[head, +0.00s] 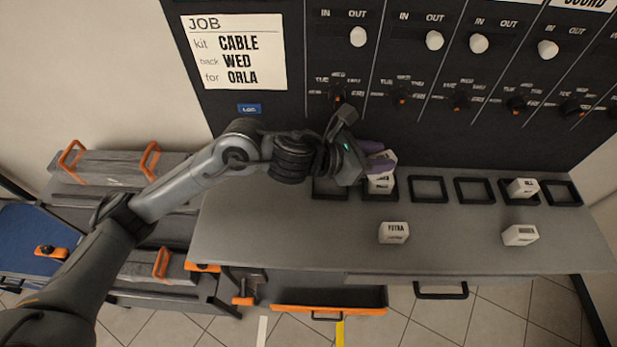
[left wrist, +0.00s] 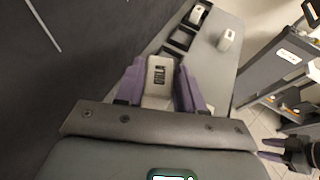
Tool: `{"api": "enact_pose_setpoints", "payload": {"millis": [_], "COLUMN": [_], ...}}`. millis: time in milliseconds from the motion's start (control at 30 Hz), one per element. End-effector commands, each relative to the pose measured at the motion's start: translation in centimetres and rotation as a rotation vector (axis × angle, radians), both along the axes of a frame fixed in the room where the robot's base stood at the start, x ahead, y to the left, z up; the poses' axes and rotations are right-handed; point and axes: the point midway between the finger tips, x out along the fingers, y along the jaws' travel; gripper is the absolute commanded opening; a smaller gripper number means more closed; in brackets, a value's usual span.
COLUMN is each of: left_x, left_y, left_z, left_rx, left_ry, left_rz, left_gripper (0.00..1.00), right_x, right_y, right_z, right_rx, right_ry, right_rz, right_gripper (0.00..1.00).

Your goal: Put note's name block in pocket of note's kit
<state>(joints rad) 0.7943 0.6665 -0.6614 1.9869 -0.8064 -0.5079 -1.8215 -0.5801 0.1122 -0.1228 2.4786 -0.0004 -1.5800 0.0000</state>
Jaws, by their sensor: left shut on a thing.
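The note (head: 237,50) reads kit CABLE, back WED, for ORLA. My left gripper (head: 381,165) is shut on a white block (head: 380,185), held at the second pocket (head: 381,198) from the left. I cannot tell whether the block touches the pocket floor. In the left wrist view the held block (left wrist: 159,75) sits between the purple fingers, its dark lettering too small to read surely. My right gripper (left wrist: 269,150) shows at the right edge of the left wrist view, fingers apart and empty. The CABLE label is not visible.
A white block (head: 394,233), its name unclear, and another block (head: 520,235) lie on the grey shelf (head: 290,235). One block (head: 523,187) sits in the fifth pocket. Empty pockets (head: 427,189) lie between. The dark panel (head: 430,130) with knobs rises behind.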

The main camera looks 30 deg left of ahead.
Motion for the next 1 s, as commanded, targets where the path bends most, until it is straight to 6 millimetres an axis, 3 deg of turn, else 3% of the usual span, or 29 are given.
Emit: {"api": "enact_pose_setpoints", "payload": {"millis": [233,600,867,1000], "left_x": [-0.5,-1.2,-1.3,-1.4], "left_y": [3.8,10.1,11.1,11.1], "left_z": [-2.7,-6.4,-7.2,-9.0], "left_rx": [0.003,0.002,0.000,-0.001], "left_ry": [0.008,0.005,0.003,0.006], "left_rz": [0.000,-0.002,-0.004,-0.004], "left_gripper": [0.07,0.07,0.07,0.07], "right_x": [0.1,0.0,0.0,0.0], "right_y": [-0.8,-0.3,-0.2,-0.1], "right_z": [-0.4,-0.5,-0.5,-0.6], "right_rx": [-0.022,-0.008,-0.005,-0.002], "right_ry": [-0.003,-0.002,-0.002,-0.002], "right_rz": [0.002,0.004,0.000,-0.001], "right_gripper": [0.43,0.43,0.43,0.43]}}
